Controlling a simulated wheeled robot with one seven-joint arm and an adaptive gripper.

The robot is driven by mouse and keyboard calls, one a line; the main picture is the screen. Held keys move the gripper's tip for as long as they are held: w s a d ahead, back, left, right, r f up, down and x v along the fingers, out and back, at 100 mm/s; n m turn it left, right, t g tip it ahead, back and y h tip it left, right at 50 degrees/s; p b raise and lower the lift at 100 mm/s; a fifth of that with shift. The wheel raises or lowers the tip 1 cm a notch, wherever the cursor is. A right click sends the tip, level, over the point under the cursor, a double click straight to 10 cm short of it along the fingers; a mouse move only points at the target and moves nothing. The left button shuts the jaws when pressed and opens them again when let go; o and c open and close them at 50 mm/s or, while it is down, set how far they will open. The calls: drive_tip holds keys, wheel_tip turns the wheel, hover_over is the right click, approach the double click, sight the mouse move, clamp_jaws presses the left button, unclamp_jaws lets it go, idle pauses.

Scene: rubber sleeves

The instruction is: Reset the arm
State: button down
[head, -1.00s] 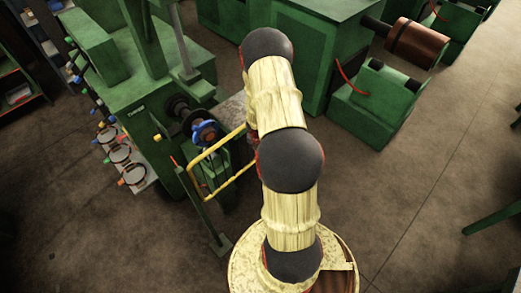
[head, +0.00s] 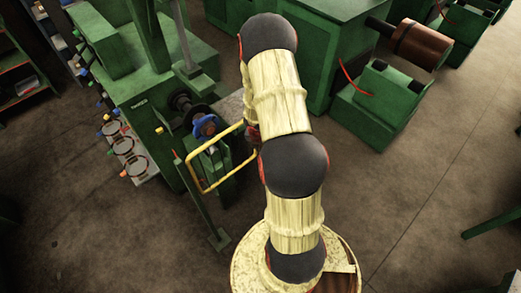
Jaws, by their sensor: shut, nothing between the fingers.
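My arm (head: 295,222), in cream sleeves with dark round joints, rises from the round base at the bottom centre of the head view. Its upper link (head: 275,95) reaches up the picture to a dark joint (head: 268,38). My gripper is not seen; the arm hides whatever lies beyond or beneath it. A small dark red part shows at the left edge of the upper link, and I cannot tell what it is.
A green machine (head: 150,100) with a blue handwheel (head: 205,127) and a yellow guard frame (head: 200,188) stands close left of my arm. Another green machine with a brown cylinder (head: 420,45) stands upper right. The floor at right (head: 400,220) is largely clear.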

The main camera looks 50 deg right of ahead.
drive_tip(key=v, duration=0.1)
drive_tip(key=p+v, duration=0.1)
drive_tip(key=v, duration=0.3)
drive_tip(key=shift+s+d, duration=0.15)
drive_tip(key=shift+s, duration=0.2)
